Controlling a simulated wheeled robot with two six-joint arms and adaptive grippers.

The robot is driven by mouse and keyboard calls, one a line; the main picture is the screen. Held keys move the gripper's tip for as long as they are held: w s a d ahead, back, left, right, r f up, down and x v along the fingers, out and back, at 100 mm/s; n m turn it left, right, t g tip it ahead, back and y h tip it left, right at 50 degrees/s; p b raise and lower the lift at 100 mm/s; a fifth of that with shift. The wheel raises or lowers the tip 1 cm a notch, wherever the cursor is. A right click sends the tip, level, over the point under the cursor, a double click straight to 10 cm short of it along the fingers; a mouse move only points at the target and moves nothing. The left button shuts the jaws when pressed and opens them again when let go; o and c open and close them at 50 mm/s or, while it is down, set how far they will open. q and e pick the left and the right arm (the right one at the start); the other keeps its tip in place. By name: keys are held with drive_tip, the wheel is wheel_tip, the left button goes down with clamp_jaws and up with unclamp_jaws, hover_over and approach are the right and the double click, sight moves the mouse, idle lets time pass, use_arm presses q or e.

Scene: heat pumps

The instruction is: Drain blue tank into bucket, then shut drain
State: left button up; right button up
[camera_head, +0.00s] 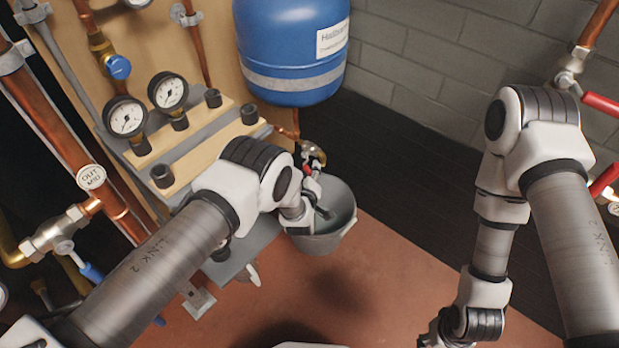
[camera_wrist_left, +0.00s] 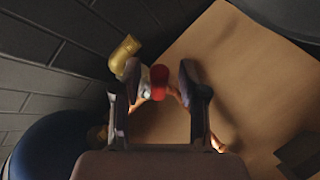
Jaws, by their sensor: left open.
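The blue tank (camera_head: 293,45) hangs at the top, with a white label on its side. It also shows dark at the lower left of the left wrist view (camera_wrist_left: 45,145). Below it is a drain valve with a red handle (camera_head: 308,170) and a brass spout (camera_wrist_left: 124,53). The grey bucket (camera_head: 318,243) stands under the valve; my left arm partly covers it. My left gripper (camera_wrist_left: 162,75) is open, its fingers on either side of the red handle (camera_wrist_left: 158,82); contact is unclear. I see no water stream. My right gripper (camera_head: 432,340) is low at the bottom edge, mostly hidden.
Two pressure gauges (camera_head: 126,117) and a wooden panel (camera_head: 140,35) with copper pipes stand at the left. A valve with a blue lever (camera_head: 92,273) is at lower left. Red-handled valves (camera_head: 603,104) are at the right edge. The reddish floor (camera_head: 390,280) between my arms is clear.

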use_arm(q)
drive_tip(key=shift+w, duration=0.15)
clamp_jaws()
drive_tip(key=m+t+b, duration=0.1)
drive_tip(key=b, duration=0.1)
drive_tip(key=a+f+m+t+b, duration=0.1)
drive_tip(key=b, duration=0.1)
drive_tip(key=w+m+t+y+b, duration=0.1)
drive_tip(key=m+b, duration=0.1)
drive_tip(key=shift+a+f, duration=0.15)
drive_tip(key=shift+a, duration=0.1)
unclamp_jaws()
